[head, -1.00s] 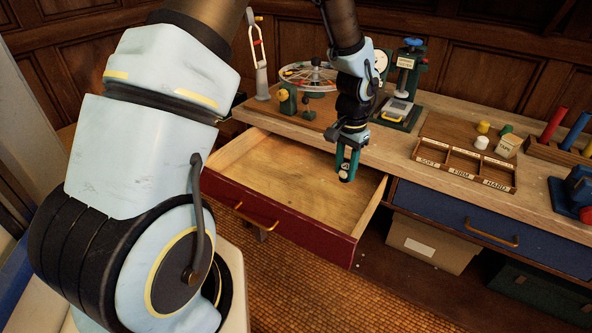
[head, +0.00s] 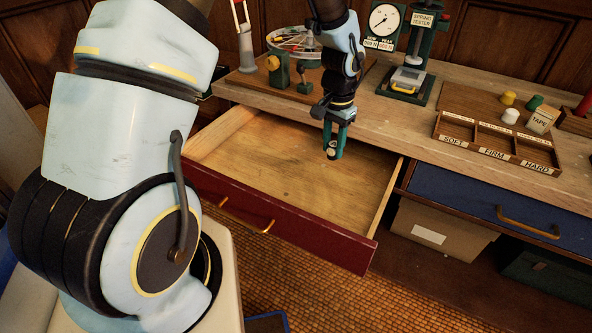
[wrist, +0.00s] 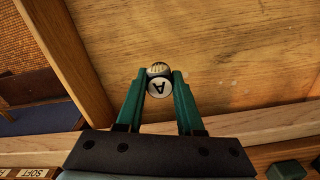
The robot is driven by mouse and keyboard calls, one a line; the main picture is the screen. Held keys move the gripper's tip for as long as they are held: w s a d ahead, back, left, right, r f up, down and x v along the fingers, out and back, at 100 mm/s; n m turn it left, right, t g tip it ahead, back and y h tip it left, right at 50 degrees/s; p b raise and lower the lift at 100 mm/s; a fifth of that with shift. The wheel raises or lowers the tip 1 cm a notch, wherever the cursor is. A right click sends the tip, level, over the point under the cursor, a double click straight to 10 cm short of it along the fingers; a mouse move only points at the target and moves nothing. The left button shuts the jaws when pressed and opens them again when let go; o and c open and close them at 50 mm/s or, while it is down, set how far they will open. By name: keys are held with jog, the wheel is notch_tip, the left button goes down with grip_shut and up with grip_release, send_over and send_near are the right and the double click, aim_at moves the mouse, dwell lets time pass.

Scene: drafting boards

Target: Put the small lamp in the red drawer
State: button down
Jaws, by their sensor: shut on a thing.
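The red drawer (head: 300,230) is pulled open from the bench in the head view, and the part of its wooden floor that shows is bare. My gripper (head: 333,153) points down over the drawer's opening, towards the back right. It is shut on a small piece, which I take to be the small lamp (wrist: 158,88). The drawer floor (wrist: 220,50) lies beyond the fingertips.
A blue drawer (head: 490,210) is shut at the right. On the bench stand a spring tester (head: 410,75), a dial gauge (head: 384,22) and a sorting tray (head: 495,143) labelled soft, firm and hard. A cardboard box (head: 440,235) sits below. The drawer's side walls stand around the opening.

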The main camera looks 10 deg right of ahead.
notch_tip(320, 180, down, 10)
jog(key=p, duration=0.2)
jog(key=shift+w+f+p, duration=0.1)
jog(key=shift+f+p, duration=0.05)
jog(key=shift+p, duration=0.15)
jog(key=shift+f, duration=0.15)
jog(key=c, duration=0.5)
grip_release()
jog(key=shift+c, duration=0.2)
